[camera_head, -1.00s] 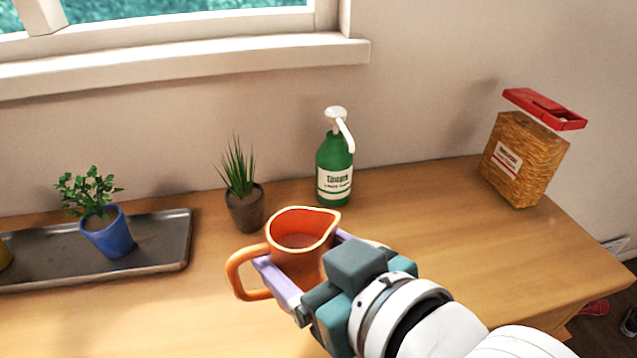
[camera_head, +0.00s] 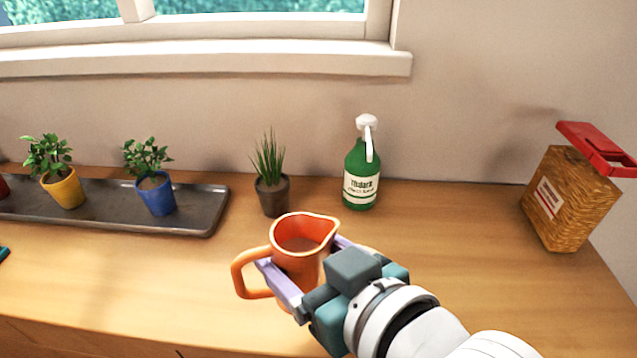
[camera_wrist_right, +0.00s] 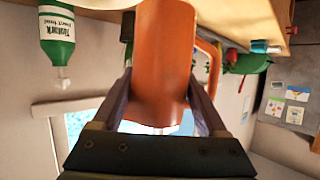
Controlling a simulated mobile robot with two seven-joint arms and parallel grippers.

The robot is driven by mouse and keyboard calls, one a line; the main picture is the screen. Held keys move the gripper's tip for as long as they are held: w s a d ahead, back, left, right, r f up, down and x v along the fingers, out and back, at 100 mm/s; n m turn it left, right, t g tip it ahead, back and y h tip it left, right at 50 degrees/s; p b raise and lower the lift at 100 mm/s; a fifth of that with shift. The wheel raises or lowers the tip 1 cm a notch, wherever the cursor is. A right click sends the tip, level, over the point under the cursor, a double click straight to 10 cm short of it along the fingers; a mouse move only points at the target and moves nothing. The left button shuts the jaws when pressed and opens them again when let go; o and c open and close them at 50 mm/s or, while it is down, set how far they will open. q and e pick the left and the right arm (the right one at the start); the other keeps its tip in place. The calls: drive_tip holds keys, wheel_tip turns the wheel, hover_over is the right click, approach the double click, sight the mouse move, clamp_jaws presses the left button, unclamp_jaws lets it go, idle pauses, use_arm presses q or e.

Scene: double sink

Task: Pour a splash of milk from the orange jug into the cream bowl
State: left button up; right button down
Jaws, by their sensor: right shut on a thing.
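The orange jug (camera_head: 303,250) stands about upright in the head view, handle to the left and spout to the right. My right gripper (camera_head: 310,275) is shut on it, with its pale purple fingers on either side of the body. The jug also fills the middle of the right wrist view (camera_wrist_right: 163,65), between the fingers. I cannot make out milk inside. A pale cream rounded surface (camera_wrist_right: 95,6) at the top edge of the wrist view may be the cream bowl; no bowl shows clearly in the head view. My left gripper is not in view.
A green pump bottle (camera_head: 361,178) and a grass pot (camera_head: 272,190) stand behind the jug. A dark tray (camera_head: 205,212) with potted plants is at left. A box with a red top (camera_head: 568,195) is at right. The wooden counter (camera_head: 470,225) is clear between bottle and box.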

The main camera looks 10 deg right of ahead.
drive_tip(key=shift+w+d+m+b, duration=0.15)
drive_tip(key=shift+d+b, duration=0.1)
drive_tip(key=shift+d, duration=0.2)
drive_tip(key=shift+w+d+m+b, duration=0.15)
drive_tip(key=shift+d+b, duration=0.1)
drive_tip(key=shift+d, duration=0.15)
drive_tip(key=m+y+b, duration=0.1)
drive_tip(key=b, duration=0.1)
drive_tip(key=m+b, duration=0.1)
drive_tip(key=b, duration=0.1)
drive_tip(key=shift+s+a+y, duration=0.15)
drive_tip(key=shift+a+y, duration=0.25)
wheel_tip(320, 180, down, 4)
drive_tip(key=b, duration=0.3)
drive_tip(key=m+b, duration=0.1)
drive_tip(key=b, duration=0.2)
drive_tip(key=shift+r+t+y, duration=0.25)
drive_tip(key=shift+t+y, duration=0.05)
drive_tip(key=shift+y, duration=0.1)
drive_tip(key=shift+a+r, duration=0.1)
drive_tip(key=shift+r, duration=0.2)
drive_tip(key=shift+f+b, duration=0.3)
drive_tip(key=shift+f, duration=0.05)
drive_tip(key=shift+f+m+b, duration=0.15)
drive_tip(key=shift+m+b, duration=0.25)
drive_tip(key=shift+b, duration=0.15)
drive_tip(key=shift+f+m+y+b, duration=0.25)
drive_tip(key=shift+m+y+b, duration=0.15)
drive_tip(key=shift+b, duration=0.6)
